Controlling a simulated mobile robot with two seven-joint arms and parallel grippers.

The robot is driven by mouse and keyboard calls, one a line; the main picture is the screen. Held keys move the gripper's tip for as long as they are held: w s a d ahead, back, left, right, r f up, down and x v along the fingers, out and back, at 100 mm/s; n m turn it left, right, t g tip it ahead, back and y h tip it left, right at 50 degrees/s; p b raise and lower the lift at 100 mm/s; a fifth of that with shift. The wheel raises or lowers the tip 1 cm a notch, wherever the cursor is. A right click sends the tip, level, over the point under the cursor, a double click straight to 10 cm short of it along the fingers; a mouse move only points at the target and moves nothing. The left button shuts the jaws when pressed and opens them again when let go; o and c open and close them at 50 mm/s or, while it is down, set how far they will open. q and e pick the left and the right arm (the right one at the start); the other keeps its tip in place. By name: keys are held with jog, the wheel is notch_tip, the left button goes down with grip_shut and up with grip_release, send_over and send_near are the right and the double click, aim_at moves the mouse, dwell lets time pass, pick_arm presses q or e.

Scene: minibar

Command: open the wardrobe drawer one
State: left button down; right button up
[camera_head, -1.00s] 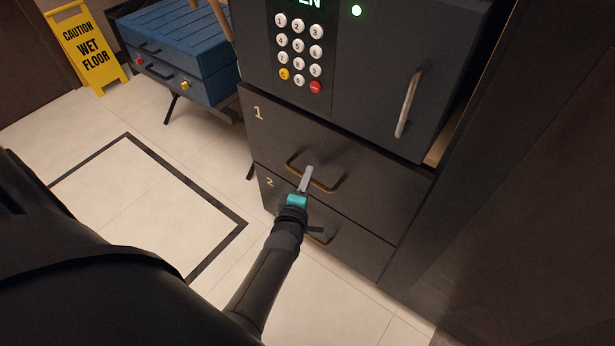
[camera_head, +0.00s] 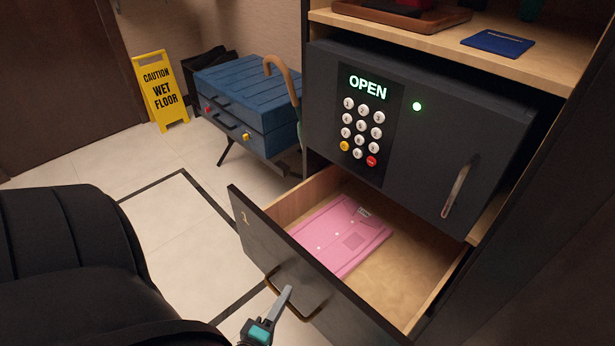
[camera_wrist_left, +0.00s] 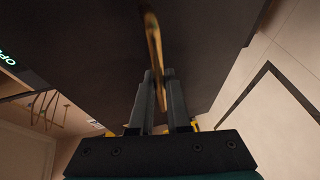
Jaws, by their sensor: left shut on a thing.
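The dark front of wardrobe drawer one (camera_head: 250,232), marked "1", stands pulled well out from the cabinet. Its light wooden inside is exposed, with a folded pink garment (camera_head: 340,235) lying in it. My left gripper (camera_head: 284,299) is at the curved brass handle (camera_head: 310,314) on the drawer front. In the left wrist view its two fingers (camera_wrist_left: 160,90) are shut around the handle bar (camera_wrist_left: 152,45). Drawer two is hidden in the head view. My right gripper is in neither view.
A dark safe (camera_head: 420,140) showing "OPEN" sits above the drawer. A shelf (camera_head: 460,45) above holds a tray and a blue item (camera_head: 497,43).

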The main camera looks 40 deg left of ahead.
pick_arm(q)
jog(key=s+a, duration=0.1)
jog(key=s, duration=1.1)
jog(key=shift+s, duration=0.25)
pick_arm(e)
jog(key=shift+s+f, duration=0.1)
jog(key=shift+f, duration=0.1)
pick_arm(q)
jog(key=c, duration=0.9)
grip_release()
jog(key=p+v, duration=0.1)
jog(key=v, duration=1.4)
jog(key=shift+s+d+r, duration=0.1)
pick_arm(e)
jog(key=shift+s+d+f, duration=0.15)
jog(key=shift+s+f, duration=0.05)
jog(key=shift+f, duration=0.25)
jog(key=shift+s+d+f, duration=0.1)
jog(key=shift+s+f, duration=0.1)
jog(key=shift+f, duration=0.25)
